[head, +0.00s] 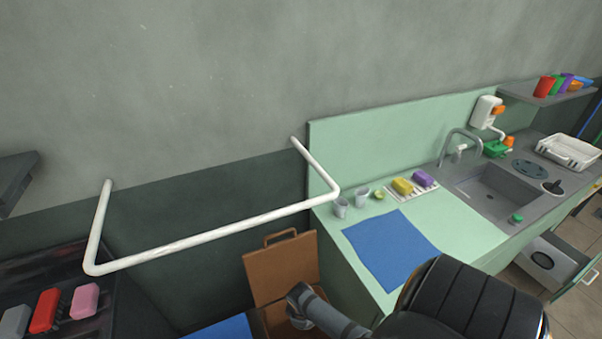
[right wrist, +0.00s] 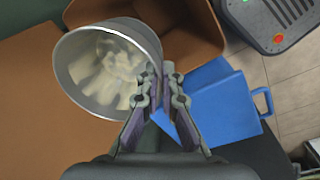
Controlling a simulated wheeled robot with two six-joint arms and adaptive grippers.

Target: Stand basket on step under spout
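In the right wrist view a round grey metal vessel (right wrist: 72,52), possibly the basket, holds pale chunks. It is seen from above. My right gripper (right wrist: 160,78) is at its right-hand rim, with the fingertips close together and the vessel's wall appearing to be between them. In the head view a grey part of my right arm reaches down into an open brown box at the bottom; the fingers are hidden there. My left gripper is in neither view. I cannot make out a spout or a step.
The brown box (head: 282,268) has its lid raised. A blue case (right wrist: 222,104) with a handle lies right of my right gripper. A grey machine (right wrist: 290,35) with a red button stands at the upper right. A white rail (head: 220,230) and green counter (head: 455,222) border the box.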

